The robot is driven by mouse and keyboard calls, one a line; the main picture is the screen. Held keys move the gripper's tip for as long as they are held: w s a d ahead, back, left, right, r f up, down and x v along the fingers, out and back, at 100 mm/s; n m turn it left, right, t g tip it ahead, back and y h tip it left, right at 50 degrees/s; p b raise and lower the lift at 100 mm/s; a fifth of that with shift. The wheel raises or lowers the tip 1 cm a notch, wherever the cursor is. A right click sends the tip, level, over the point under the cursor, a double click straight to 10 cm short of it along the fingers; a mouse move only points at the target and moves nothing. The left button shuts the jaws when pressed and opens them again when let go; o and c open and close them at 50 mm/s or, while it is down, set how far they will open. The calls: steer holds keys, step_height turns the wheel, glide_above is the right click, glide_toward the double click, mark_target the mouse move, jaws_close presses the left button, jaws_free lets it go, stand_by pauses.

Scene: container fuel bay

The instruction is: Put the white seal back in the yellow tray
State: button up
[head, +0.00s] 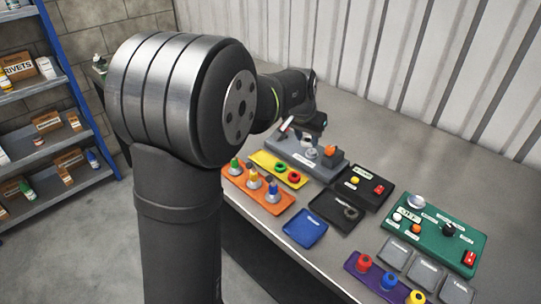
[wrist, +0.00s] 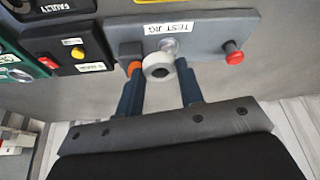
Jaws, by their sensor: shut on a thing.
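The white seal (wrist: 158,68) is a pale ring with a dark hole, held between the two fingers of my gripper (wrist: 160,72) in the wrist view. My gripper is shut on it over the grey test jig (wrist: 215,38), close to the jig's silver post (wrist: 170,45). I cannot tell whether the seal touches the jig. In the head view my gripper (head: 313,124) is above the jig (head: 293,150); the seal is not clear there. The yellow tray (head: 264,158) lies just left of the jig, with a green ring and a red ring in it. The wrist view does not show the tray.
An orange tray (head: 236,176) with several tipped cones is in front of the yellow tray. A blue tray (head: 304,228), a black tray (head: 332,214) and a black panel (head: 362,186) lie nearby. A green board (head: 437,236) is at the right.

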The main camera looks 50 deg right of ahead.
steer(key=w+a+f, duration=0.2)
steer(key=w+a, duration=0.1)
steer(key=w, duration=0.1)
glide_above(263, 158)
steer(key=a, duration=0.1)
steer(key=f, duration=0.6)
steer(key=shift+s+a+f, duration=0.1)
steer(key=shift+s+a, duration=0.05)
steer(key=shift+a, duration=0.05)
steer(key=shift+f, duration=2)
steer(key=shift+f, duration=0.1)
steer(key=o, duration=0.6)
steer(key=shift+c, duration=0.2)
steer(key=shift+o, duration=0.5)
